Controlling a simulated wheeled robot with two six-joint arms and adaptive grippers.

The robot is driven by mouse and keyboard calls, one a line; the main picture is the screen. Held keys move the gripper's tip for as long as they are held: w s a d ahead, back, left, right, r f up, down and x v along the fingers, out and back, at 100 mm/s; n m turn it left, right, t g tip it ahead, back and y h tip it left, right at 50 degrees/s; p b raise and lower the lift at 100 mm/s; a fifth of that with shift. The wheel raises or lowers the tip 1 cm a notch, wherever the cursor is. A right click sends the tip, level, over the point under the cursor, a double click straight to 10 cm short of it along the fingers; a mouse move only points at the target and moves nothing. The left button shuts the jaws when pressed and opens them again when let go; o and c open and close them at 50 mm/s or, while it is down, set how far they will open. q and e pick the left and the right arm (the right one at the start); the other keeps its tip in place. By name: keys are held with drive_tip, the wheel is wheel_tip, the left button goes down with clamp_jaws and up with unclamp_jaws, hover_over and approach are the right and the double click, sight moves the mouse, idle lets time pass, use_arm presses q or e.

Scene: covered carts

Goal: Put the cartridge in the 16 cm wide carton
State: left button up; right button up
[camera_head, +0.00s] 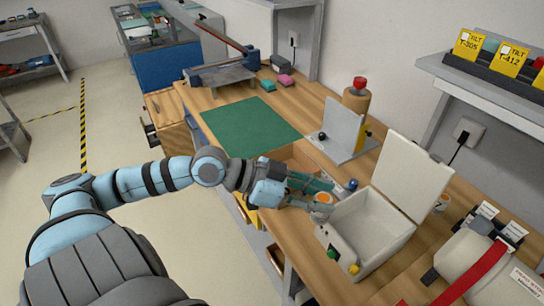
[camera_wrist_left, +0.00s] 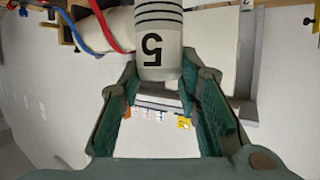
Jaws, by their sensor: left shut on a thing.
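My left gripper (camera_head: 314,194) is shut on a pale cylinder, apparently the cartridge (camera_head: 322,209), near the left rim of an open white box. In the left wrist view, the cartridge (camera_wrist_left: 158,45) has dark stripes and a "5" and sits between the tips of my left gripper (camera_wrist_left: 160,80). An open brown cardboard carton (camera_head: 292,157) stands behind the gripper on the bench, partly hidden by it. Its width cannot be read. My right gripper is not in view.
The white box (camera_head: 372,228) has its lid (camera_head: 412,175) raised and green and yellow buttons in front. A grey angled plate (camera_head: 340,135) and a blue-capped item (camera_head: 352,184) stand close by. The green mat (camera_head: 250,125) is clear. A red-strapped machine (camera_head: 475,268) fills the lower right.

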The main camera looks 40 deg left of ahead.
use_arm(q)
drive_tip(key=w+a+r+n+t+y, duration=0.2)
drive_tip(key=w+a+n+y, duration=0.5)
drive_tip(key=a, duration=0.4)
drive_tip(key=w+a+r+n+t+y, duration=0.15)
drive_tip(key=w+a+n+y, duration=0.3)
drive_tip(key=w+a, duration=0.5)
drive_tip(key=shift+t+y, duration=0.45)
drive_tip(key=shift+y, duration=0.1)
drive_tip(key=f+b, duration=0.1)
drive_tip(key=f, duration=0.5)
drive_tip(key=f+b, duration=0.1)
drive_tip(key=f, duration=0.6)
drive_tip(key=a+f+b, duration=0.1)
drive_tip(key=f, duration=0.6)
drive_tip(key=shift+s+b, duration=0.3)
drive_tip(key=shift+b, duration=0.1)
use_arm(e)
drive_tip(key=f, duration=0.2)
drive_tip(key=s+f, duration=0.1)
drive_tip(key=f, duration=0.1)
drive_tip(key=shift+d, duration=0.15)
use_arm(q)
drive_tip(key=o, duration=1.2)
drive_tip(key=shift+f, duration=0.1)
